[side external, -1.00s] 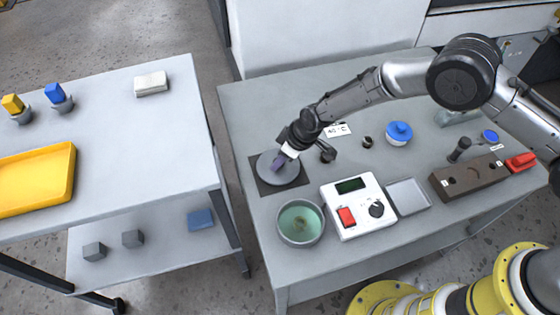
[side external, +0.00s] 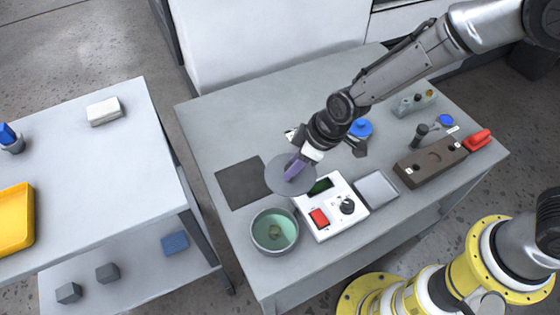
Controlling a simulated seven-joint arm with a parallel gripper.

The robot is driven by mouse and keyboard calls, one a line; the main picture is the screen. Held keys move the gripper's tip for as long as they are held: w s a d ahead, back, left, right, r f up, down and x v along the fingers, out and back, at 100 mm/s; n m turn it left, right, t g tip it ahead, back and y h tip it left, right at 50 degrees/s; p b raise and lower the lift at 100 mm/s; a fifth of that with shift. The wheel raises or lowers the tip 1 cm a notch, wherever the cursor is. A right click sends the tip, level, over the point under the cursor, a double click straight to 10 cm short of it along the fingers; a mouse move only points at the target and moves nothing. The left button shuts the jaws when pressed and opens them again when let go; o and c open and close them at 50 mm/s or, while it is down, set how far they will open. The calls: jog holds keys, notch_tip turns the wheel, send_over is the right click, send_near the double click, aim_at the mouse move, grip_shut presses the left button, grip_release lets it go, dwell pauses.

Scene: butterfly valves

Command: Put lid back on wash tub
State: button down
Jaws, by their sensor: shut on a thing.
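The wash tub (side external: 258,239) is a round grey bowl with green liquid at the table's front left. Something brownish lies in the liquid. My gripper (side external: 297,163) is shut on the handle and holds the lid above the table, up and to the right of the tub. The lid is apart from the tub and overlaps the upper left of the white control box in the picture. The gripper's fingertips are partly hidden by the handle.
The white control box (side external: 340,218) with a red switch and black knob stands right of the tub. A dark mat (side external: 242,183) lies bare behind the tub. A grey tray (side external: 376,189), brown block (side external: 430,162) and blue-lidded pot (side external: 361,128) are farther right.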

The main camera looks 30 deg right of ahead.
jog(key=shift+s+d+r+n, duration=0.2)
jog(key=shift+s+n, duration=0.1)
jog(key=shift+n, duration=0.1)
jog(key=shift+a+f+n, duration=0.1)
jog(key=shift+a+n, duration=0.2)
jog(key=shift+n, duration=0.1)
jog(key=shift+s+a+f+n+g+y, duration=0.2)
jog(key=shift+s+a+f+n+g, duration=0.15)
jog(key=shift+s+a+f+n, duration=0.75)
jog(key=shift+s+a+f+n+g+y, duration=0.3)
jog(key=shift+s+a+f, duration=0.45)
jog(key=shift+a+f, duration=0.8)
jog(key=shift+s+a+f+n+g+y, duration=0.1)
jog(key=shift+s+a+f+n+g, duration=0.25)
jog(key=shift+s+a+f+n, duration=0.95)
jog(key=shift+w+d+f+m, duration=0.3)
jog(key=shift+d+f+m, duration=0.05)
jog(key=shift+f+m, duration=0.2)
grip_release()
